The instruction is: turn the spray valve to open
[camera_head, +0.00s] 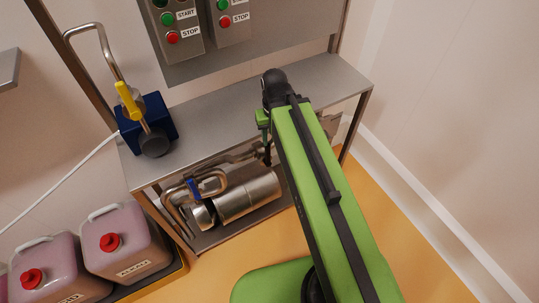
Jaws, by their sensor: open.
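Nothing of mine visibly touches either lever.
The steel bench (215,128) is mostly bare between the blue box and my arm. Control boxes with START and STOP buttons (172,37) hang above it. Pink jugs with red caps (125,240) stand at lower left. A wall is at right, with clear orange floor (400,215) beside my arm.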

